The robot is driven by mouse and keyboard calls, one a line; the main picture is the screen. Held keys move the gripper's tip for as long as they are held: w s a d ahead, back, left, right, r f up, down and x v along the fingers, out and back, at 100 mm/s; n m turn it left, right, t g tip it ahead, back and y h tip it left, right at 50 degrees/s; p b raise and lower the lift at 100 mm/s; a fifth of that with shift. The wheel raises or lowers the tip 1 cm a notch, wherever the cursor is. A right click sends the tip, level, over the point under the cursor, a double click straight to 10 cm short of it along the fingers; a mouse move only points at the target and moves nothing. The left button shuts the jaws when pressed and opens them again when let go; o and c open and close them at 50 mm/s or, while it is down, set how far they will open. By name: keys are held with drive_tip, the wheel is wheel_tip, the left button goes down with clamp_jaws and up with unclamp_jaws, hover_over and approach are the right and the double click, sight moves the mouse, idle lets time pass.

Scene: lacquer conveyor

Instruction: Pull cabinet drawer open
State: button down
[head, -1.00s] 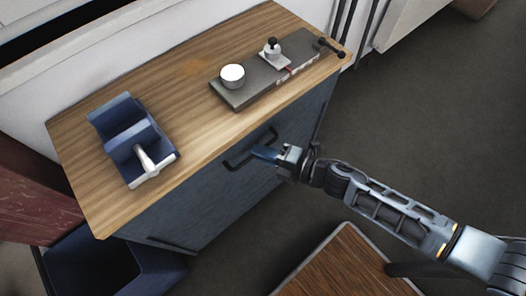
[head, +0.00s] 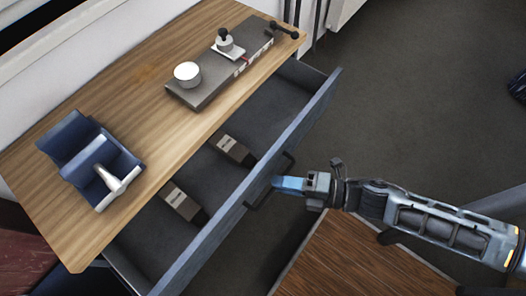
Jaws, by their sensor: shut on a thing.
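The blue cabinet drawer (head: 290,141) stands well out from under the wooden cabinet top (head: 152,75), and its grey inside shows. Its dark bar handle (head: 289,167) is on the front face. My gripper (head: 276,183) reaches in from the right, its blue fingers shut on the handle; the fingers hide part of the bar. Two dark grey boxes with light ends lie in the drawer, one near the middle (head: 232,148) and one nearer the front left (head: 180,199).
On the top are a blue holder (head: 88,160) with a white-handled tool, and a grey block (head: 215,80) carrying a white round container (head: 187,74) and a black-knobbed piece (head: 225,40). A brown wooden surface (head: 350,262) lies below my arm.

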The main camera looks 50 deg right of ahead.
drive_tip(key=shift+s, duration=2.5)
drive_tip(key=c, duration=1.2)
unclamp_jaws()
drive_tip(key=shift+o, duration=0.2)
drive_tip(key=b+v, duration=0.1)
drive_tip(key=v, duration=0.6)
drive_tip(key=shift+s+d+b, duration=0.15)
drive_tip(key=shift+s+b, duration=0.2)
drive_tip(key=shift+b, duration=0.05)
